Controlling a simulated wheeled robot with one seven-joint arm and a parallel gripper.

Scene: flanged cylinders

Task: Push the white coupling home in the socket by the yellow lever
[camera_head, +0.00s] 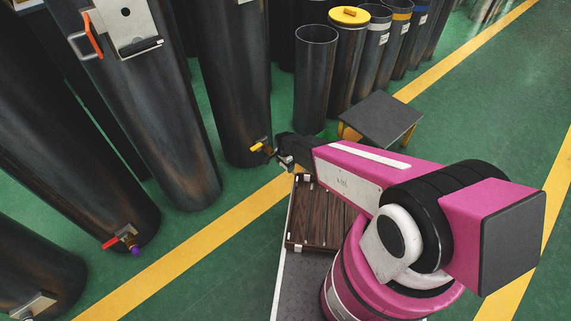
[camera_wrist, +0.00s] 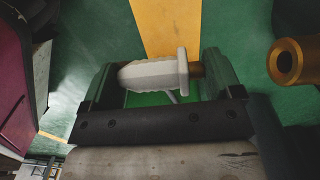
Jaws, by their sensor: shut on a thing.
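My gripper (camera_wrist: 158,82) is shut on the white coupling (camera_wrist: 150,75), which lies across between its two fingers. A short brass-coloured end shows at the coupling's right side. A brass round socket (camera_wrist: 290,62) with an open bore is at the right edge of the wrist view, apart from the coupling. In the head view my gripper (camera_head: 284,158) is close to the yellow lever (camera_head: 258,145), low on a dark cylinder. The coupling is too small there to make out clearly. The yellow lever does not show in the wrist view.
Another dark cylinder has a red lever (camera_head: 115,241) and a purple part (camera_head: 136,251) near its foot. An orange lever (camera_head: 92,36) is on a plate higher up. A low dark stool (camera_head: 380,119) stands behind my arm.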

